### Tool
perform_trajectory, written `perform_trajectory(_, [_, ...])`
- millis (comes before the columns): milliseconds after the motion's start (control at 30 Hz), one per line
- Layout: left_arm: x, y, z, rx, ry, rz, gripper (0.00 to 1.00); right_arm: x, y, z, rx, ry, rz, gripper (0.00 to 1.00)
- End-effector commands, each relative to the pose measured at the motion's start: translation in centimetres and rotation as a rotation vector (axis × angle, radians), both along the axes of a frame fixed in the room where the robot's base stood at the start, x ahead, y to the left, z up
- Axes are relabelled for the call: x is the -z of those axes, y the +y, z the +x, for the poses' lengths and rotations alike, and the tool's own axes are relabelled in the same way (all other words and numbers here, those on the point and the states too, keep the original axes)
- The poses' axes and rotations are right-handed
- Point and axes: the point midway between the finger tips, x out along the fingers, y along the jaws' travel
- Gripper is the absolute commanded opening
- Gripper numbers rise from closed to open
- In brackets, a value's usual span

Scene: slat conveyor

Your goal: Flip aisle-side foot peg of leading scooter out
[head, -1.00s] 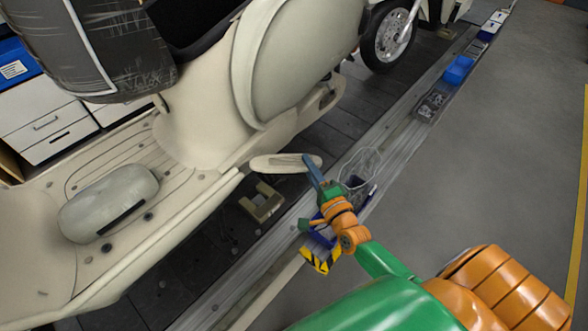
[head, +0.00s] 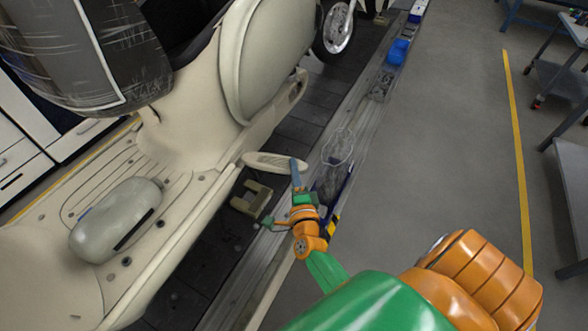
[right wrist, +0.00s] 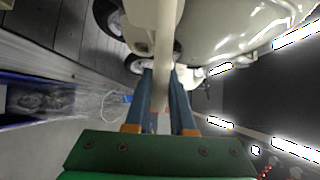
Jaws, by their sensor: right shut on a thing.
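The cream scooter (head: 160,210) stands on the dark slats at the left of the head view. Its aisle-side foot peg (head: 264,160), a flat cream bar with a lighter grooved top, sticks out from the floorboard edge towards the aisle. My right gripper (head: 296,174) is at the outer end of the peg, one blue finger showing against it. In the right wrist view the peg (right wrist: 165,45) runs as a pale bar between the two blue fingers of the right gripper (right wrist: 162,78), which is shut on it. My left gripper is not in view.
A metal conveyor edge rail (head: 345,140) runs beside the slats, with a blue box (head: 398,52) on it. A beige block (head: 251,199) sits on the slats below the peg. The grey aisle floor (head: 450,150) is clear up to the carts (head: 560,85) at right.

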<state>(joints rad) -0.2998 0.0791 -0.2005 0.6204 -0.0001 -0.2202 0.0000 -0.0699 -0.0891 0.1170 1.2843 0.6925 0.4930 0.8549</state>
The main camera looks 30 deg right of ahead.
Motion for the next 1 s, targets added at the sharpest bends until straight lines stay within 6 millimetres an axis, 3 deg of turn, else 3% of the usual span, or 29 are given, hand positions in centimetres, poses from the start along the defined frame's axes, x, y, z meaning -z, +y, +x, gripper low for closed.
perform_trajectory(367, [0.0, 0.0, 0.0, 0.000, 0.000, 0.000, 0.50, 0.0, 0.0, 0.0, 0.003, -0.001, 0.000, 0.00])
perform_trajectory(400, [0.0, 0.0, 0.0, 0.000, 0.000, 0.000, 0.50, 0.0, 0.0, 0.0, 0.003, -0.001, 0.000, 0.33])
perform_trajectory(467, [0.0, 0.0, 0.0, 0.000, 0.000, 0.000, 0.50, 0.0, 0.0, 0.0, 0.002, -0.001, 0.000, 0.49])
perform_trajectory(500, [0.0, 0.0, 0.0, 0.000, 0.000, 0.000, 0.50, 0.0, 0.0, 0.0, 0.002, -0.001, 0.000, 0.53])
perform_trajectory(767, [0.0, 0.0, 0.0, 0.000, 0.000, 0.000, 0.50, 0.0, 0.1, -0.1, 0.002, 0.000, 0.001, 0.53])
perform_trajectory(1000, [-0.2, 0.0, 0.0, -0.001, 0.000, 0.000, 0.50, 0.1, 2.0, -4.2, 0.002, 0.003, 0.003, 0.53])
